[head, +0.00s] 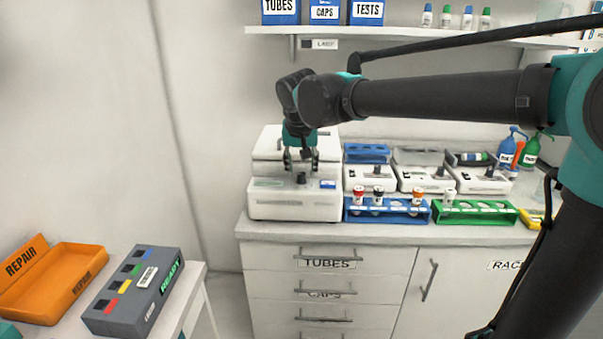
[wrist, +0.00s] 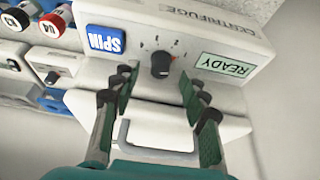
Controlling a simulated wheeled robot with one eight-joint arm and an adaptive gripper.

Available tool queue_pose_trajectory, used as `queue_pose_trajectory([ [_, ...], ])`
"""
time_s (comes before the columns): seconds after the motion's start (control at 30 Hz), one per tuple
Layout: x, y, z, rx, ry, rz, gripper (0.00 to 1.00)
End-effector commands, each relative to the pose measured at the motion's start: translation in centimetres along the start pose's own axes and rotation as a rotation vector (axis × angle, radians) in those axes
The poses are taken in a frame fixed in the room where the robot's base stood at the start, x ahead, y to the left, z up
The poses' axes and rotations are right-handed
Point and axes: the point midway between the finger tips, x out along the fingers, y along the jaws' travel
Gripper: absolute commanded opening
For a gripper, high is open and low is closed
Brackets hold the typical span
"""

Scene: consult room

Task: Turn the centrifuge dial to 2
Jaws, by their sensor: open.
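The white centrifuge (head: 265,207) stands at the left end of the counter. Its black dial (head: 301,179) is on the front panel and shows large in the wrist view (wrist: 160,66). The wrist picture shows the panel upside down, with small marks around the dial too small to read; a reddish mark is at the dial's upper right edge. A blue SPIN button (wrist: 101,39) and a green READY display (wrist: 225,66) flank the dial. My gripper (head: 301,165) is open and empty, pointing down just above the dial. In the wrist view its fingers lie on either side of the dial, apart from it.
Small white devices (head: 368,180) and blue (head: 392,215) and green (head: 472,218) racks stand right of the centrifuge. A shelf (head: 400,38) hangs above. An orange REPAIR tray (head: 75,257) and a grey READY box (head: 120,305) are on a side table at lower left.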

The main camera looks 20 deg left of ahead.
Motion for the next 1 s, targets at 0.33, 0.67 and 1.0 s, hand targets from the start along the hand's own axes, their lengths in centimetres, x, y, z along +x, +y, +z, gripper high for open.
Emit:
queue_pose_trajectory([
  [0.33,2.5,0.0,0.0,0.0,0.0,-0.001,0.45],
  [0.67,2.5,0.0,0.0,0.0,0.0,-0.001,0.31],
  [1.0,2.5,0.0,0.0,-0.002,0.0,-0.001,0.0],
])
